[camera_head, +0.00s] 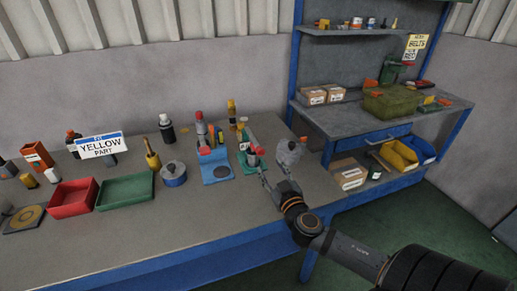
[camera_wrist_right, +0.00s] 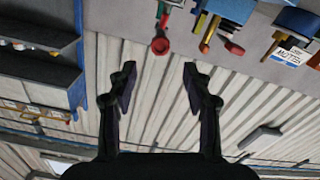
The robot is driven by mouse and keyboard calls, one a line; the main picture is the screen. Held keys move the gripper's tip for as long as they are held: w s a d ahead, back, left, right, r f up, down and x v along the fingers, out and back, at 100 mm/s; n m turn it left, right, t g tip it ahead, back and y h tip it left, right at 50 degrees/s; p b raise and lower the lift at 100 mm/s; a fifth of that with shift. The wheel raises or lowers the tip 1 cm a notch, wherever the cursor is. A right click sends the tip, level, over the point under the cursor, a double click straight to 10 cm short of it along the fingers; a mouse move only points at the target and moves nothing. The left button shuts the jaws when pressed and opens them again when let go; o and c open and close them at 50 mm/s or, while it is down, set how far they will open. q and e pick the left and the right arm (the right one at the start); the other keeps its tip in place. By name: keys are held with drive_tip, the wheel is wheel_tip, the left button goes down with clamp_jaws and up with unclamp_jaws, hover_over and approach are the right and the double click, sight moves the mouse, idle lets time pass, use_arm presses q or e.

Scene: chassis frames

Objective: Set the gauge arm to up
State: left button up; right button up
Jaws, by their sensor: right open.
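A green-based device (camera_head: 246,157) with a red-tipped part stands on the workbench; I take it for the gauge, though its label is not readable. In the right wrist view a red round knob (camera_wrist_right: 160,45) on a green part shows beyond the fingertips, roughly centred between them. My right gripper (camera_head: 273,172) is just right of and in front of this device. Its fingers are apart and empty, as the right wrist view (camera_wrist_right: 160,84) shows. The arm's exact angle is too small to tell. My left gripper is not in view.
Further left are a blue pot (camera_head: 173,175), a green tray (camera_head: 124,192), a red tray (camera_head: 72,199) and bottles. A grey rounded thing (camera_head: 290,151) shows behind my gripper. The bench front is clear.

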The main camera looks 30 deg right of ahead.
sight(261, 153)
drive_tip(key=p+x, duration=0.1)
drive_tip(key=x, duration=0.4)
drive_tip(key=shift+w+r, duration=0.15)
drive_tip(key=shift+w, duration=0.05)
drive_tip(key=p+x, duration=0.1)
drive_tip(key=x, duration=0.3)
drive_tip(key=shift+w, duration=0.2)
drive_tip(key=shift+w+f, duration=0.15)
drive_tip(key=shift+f, duration=0.1)
drive_tip(key=shift+c, duration=0.7)
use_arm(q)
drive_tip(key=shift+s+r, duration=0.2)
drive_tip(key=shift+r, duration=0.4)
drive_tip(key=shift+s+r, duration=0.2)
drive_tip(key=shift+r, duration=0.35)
use_arm(e)
clamp_jaws()
